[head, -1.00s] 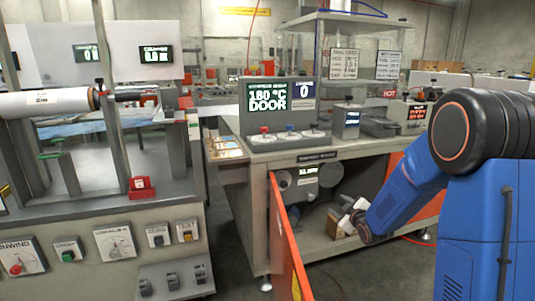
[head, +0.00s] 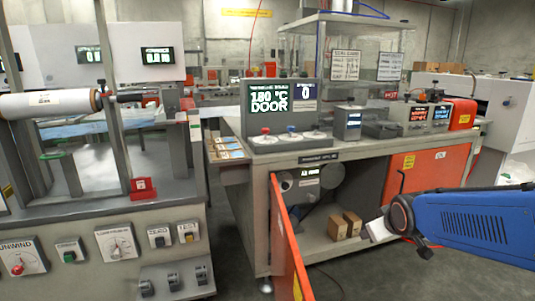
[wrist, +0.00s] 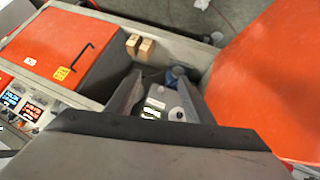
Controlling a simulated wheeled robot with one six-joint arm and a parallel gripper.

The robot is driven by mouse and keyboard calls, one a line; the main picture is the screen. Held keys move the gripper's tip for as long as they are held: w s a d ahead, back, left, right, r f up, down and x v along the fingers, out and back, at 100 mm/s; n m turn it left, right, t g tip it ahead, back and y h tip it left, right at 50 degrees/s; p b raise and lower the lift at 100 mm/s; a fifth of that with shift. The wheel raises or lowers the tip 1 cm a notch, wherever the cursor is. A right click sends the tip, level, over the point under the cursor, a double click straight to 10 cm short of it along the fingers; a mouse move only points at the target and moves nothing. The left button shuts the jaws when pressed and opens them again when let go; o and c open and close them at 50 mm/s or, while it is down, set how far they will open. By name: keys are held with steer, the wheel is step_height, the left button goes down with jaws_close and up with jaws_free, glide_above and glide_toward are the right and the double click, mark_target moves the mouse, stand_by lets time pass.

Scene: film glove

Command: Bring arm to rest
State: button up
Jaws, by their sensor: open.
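My blue arm (head: 475,220) reaches in from the right edge of the head view, lying low and nearly level. My gripper (head: 372,232) is at its left end, in front of the machine's lower shelf, and is small and partly hidden there. In the wrist view my gripper (wrist: 160,98) has its two grey fingers spread apart. Nothing is held between them; the machine's inside parts show through the gap.
Two small tan boxes (head: 345,226) sit on the lower shelf, left of my gripper. An orange door (head: 288,243) stands open at the front. An orange panel (head: 438,180) is above my gripper. A grey workbench (head: 100,185) stands at left.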

steer(key=s+a+m+g, duration=0.2)
steer(key=s+m+g, duration=0.1)
steer(key=s, duration=2.2)
steer(key=shift+s+a+f+m+g+y, duration=0.25)
steer(key=shift+f+m+g+y, duration=0.15)
steer(key=shift+g, duration=0.2)
